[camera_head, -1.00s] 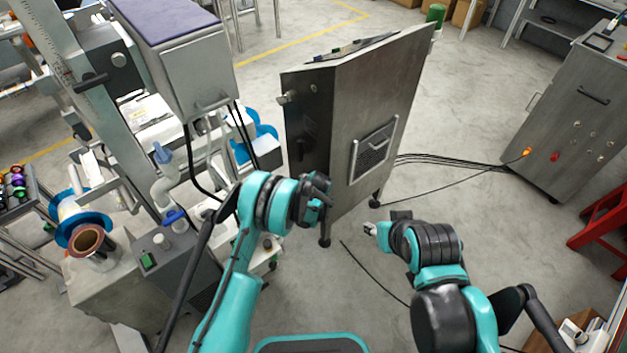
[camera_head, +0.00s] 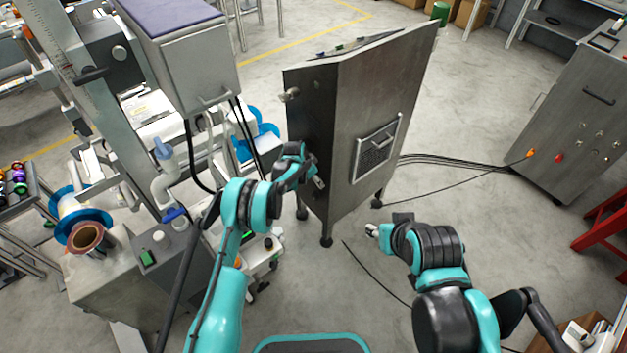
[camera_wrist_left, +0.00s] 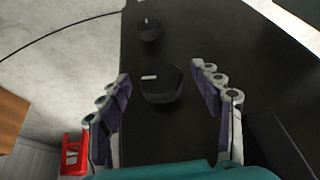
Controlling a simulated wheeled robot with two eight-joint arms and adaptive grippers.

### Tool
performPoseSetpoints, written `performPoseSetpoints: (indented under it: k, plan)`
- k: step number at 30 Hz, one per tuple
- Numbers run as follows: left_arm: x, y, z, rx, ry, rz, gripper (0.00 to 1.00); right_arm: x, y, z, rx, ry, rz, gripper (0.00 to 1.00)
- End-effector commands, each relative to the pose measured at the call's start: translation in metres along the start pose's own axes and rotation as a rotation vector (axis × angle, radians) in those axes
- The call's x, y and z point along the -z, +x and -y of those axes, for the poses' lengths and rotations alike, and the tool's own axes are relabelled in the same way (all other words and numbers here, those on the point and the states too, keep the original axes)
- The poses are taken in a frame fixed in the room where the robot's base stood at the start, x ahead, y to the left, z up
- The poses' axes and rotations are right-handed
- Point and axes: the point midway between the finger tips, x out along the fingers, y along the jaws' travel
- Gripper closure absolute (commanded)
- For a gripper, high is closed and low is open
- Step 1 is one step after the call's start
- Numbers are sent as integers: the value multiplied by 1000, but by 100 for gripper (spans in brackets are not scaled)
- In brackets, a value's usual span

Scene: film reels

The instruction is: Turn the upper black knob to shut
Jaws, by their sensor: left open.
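Two black knobs sit on the dark panel of a steel cabinet (camera_head: 385,100). In the left wrist view, the nearer knob (camera_wrist_left: 162,85) has a short white mark and lies between my left gripper's spread fingers. The other knob (camera_wrist_left: 149,28) is beyond it, near the panel's edge. I cannot tell for sure which is the upper one. My left gripper (camera_wrist_left: 165,92) is open, with a gap to the knob on both sides. In the head view, the left gripper (camera_head: 312,170) is at the dark panel and hides the knobs. My right gripper (camera_head: 372,230) hangs apart over the floor; its fingers are too small to judge.
A machine with a grey box (camera_head: 190,70) and hanging cables stands left of the cabinet, close to my left arm. Black cables (camera_head: 450,162) run over the floor to another steel cabinet (camera_head: 575,120) at right. A red stool (camera_head: 605,225) stands below it.

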Motion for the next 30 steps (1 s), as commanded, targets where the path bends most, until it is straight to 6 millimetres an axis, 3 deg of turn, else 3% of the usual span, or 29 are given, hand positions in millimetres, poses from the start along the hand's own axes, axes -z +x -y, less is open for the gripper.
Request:
performPoseSetpoints:
  k: [8,12,14,23,30]
  plan:
    - [0,1,0,0,0,0,38,0,0,0,0,0,0,60]
    - [0,1,0,1,0,0,75,0,0,0,0,0,0,60]
    - [0,1,0,1,0,0,85,0,0,0,0,0,0,60]
    - [0,1,-1,26,11,0,85,0,0,0,0,0,0,60]
    - [0,1,-4,142,60,0,85,0,0,0,0,0,0,60]
